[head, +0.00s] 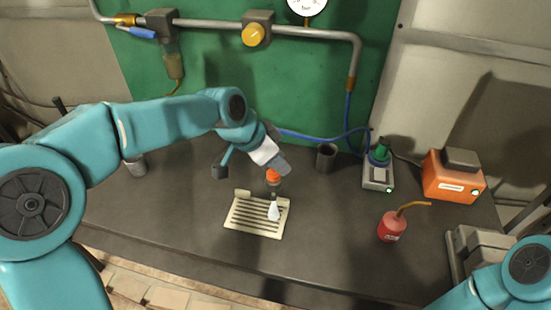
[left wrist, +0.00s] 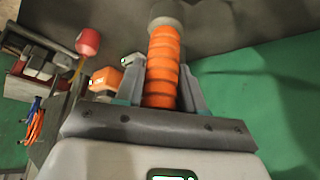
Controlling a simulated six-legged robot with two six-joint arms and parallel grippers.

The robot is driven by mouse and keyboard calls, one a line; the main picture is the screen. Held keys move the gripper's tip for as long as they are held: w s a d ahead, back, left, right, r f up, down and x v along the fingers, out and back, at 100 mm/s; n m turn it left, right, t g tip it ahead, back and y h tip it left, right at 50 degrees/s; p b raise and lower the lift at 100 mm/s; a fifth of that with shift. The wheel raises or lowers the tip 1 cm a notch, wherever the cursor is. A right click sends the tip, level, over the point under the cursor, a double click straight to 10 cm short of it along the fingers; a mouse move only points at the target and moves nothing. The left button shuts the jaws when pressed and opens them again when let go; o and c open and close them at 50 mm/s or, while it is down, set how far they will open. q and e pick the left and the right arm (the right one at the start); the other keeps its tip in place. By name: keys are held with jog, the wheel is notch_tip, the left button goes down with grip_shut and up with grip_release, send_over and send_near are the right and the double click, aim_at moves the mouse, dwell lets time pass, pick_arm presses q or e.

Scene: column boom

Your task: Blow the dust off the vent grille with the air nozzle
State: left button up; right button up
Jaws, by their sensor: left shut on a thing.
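The vent grille (head: 241,221), a pale slotted plate with raised tabs, lies on the dark bench in the head view. My left gripper (head: 276,168) is above its right part, shut on the air nozzle (head: 273,177). In the left wrist view the ribbed orange grip (left wrist: 163,60) sits between both fingers. Dust on the grille is too small to make out. My right arm shows at the lower right, its gripper out of frame.
A blue hose (head: 317,138) runs from the pipe behind my left wrist. A dark cup (head: 326,157), a grey device with a green top (head: 378,176), an orange box (head: 452,180) and a red oil can (head: 390,228) stand to the right. The bench left of the grille is mostly clear.

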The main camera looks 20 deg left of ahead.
pick_arm(q)
jog(key=shift+a, duration=0.1)
dwell(0.4)
jog(key=shift+s+a+b, duration=0.15)
jog(key=shift+a+b, duration=0.25)
jog(key=shift+a, duration=1.8)
jog(key=shift+s+a+b, duration=0.1)
jog(key=shift+a+b, duration=0.25)
jog(key=shift+a, duration=1.9)
notch_tip(320, 180, up, 6)
jog(key=p, duration=0.4)
